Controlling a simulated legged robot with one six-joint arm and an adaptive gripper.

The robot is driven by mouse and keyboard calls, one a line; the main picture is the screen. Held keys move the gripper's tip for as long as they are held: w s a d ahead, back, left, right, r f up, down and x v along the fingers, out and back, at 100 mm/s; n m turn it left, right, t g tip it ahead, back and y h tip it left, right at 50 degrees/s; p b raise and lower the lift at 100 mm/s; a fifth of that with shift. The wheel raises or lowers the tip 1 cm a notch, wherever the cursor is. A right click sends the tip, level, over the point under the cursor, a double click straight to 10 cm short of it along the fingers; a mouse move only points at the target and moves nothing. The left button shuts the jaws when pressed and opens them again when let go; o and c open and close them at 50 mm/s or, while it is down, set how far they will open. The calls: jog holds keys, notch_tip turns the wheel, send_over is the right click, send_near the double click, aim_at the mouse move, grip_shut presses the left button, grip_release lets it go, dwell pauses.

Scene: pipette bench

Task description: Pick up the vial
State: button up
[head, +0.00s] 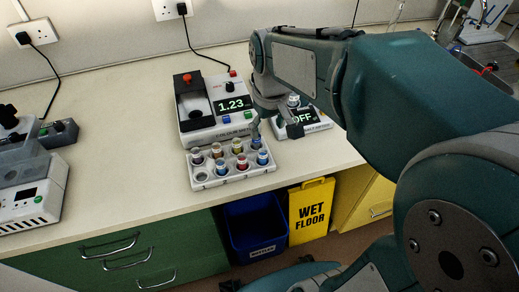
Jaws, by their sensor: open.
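Several small vials with coloured tops stand in a white rack (205,184) near the front edge of the bench. A red-marked vial (242,162) is in its front row, and a blue-marked vial (262,157) is at the right end of that row. I cannot tell which vial the task means. My gripper (274,132) is open and points down, just behind and to the right of the rack's right end. One finger hangs close to the back right vial, and I cannot tell whether they touch. I see nothing held between the fingers.
A device reading 1.23 (229,105) stands behind the rack. A device reading OFF (303,119) is right of my gripper, partly hidden by my arm. Another machine (32,190) stands at far left. Bare bench (125,130) lies between. A blue bin (253,228) and yellow sign (311,212) are below.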

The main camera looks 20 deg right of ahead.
aim_at(262, 154)
jog(key=shift+n+g, duration=0.3)
jog(key=shift+g, duration=0.2)
jog(key=w+f, duration=0.1)
jog(key=f, duration=0.3)
jog(key=w+f, duration=0.1)
jog(key=f, duration=0.8)
jog(key=shift+w+a, duration=0.15)
jog(key=shift+w, duration=0.25)
jog(key=c, duration=1)
